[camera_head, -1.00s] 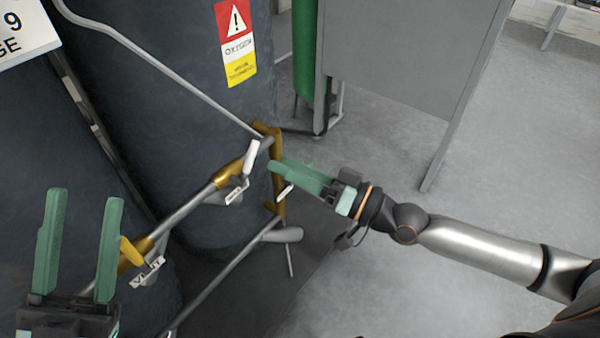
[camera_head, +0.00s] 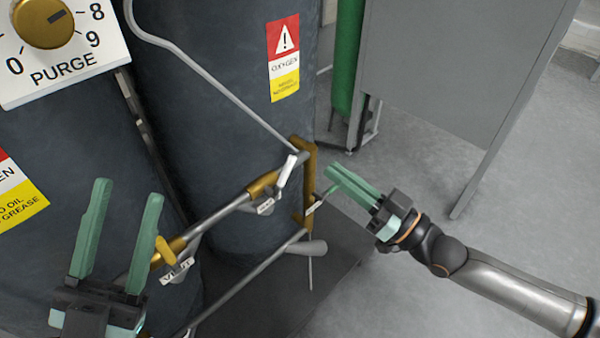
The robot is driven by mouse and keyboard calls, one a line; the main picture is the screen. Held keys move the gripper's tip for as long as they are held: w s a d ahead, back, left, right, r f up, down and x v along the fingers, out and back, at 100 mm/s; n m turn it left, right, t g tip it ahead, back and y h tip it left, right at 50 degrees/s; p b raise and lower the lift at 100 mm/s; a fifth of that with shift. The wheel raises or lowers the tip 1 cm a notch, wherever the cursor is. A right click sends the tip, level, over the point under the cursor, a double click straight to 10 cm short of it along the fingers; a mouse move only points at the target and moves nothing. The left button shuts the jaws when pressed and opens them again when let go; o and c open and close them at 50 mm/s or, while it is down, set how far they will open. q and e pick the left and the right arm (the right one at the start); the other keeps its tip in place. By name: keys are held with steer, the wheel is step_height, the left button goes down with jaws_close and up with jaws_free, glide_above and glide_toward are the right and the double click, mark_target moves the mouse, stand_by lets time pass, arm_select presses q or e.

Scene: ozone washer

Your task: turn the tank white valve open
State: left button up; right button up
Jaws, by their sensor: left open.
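A small white valve handle (camera_head: 286,170) sits on the brass fitting (camera_head: 263,184) of the pipe in front of the middle dark tank (camera_head: 220,110). It stands tilted, upper end to the right, across the pipe. My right gripper (camera_head: 328,178) is to the right of the handle, just past the upright brass pipe (camera_head: 309,185), apart from the handle. Its fingers look close together from this angle, and any gap is hard to judge. My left gripper (camera_head: 127,194) is open and empty at the lower left, fingers upward, beside a yellow valve handle (camera_head: 165,250) with a "VENT" tag (camera_head: 177,272).
A grey lever (camera_head: 306,248) sticks out on the lower pipe below the white handle. A purge dial plate (camera_head: 95,55) is at the upper left. A green cylinder (camera_head: 348,60) and grey panel (camera_head: 450,70) stand behind. Open floor (camera_head: 545,190) lies at right.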

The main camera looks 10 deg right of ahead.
mark_target(281, 181)
steer(key=n, duration=0.1)
steer(key=r+n, duration=0.1)
steer(key=shift+s+d+n+y+p, duration=0.1)
steer(key=shift+n+y+p, duration=0.2)
steer(key=shift+n, duration=0.1)
jaws_close()
steer(key=s+a+f+n+g+y+p, duration=0.25)
steer(key=s+n+g+y, duration=0.2)
steer(key=n, duration=0.95)
steer(key=shift+g+h, duration=0.25)
steer(key=shift+h, duration=0.1)
steer(key=x, duration=0.3)
steer(key=b+x, duration=0.1)
steer(key=x, duration=0.5)
steer(key=shift+w+a+f, duration=0.25)
steer(key=shift+w+f, duration=0.05)
steer(key=shift+w, duration=0.15)
arm_select(q)
steer(key=shift+a+r+b, duration=0.1)
steer(key=shift+r+b, duration=0.25)
steer(key=shift+b, duration=0.7)
arm_select(e)
steer(key=shift+w+d+f, duration=1.15)
steer(key=shift+w, duration=0.1)
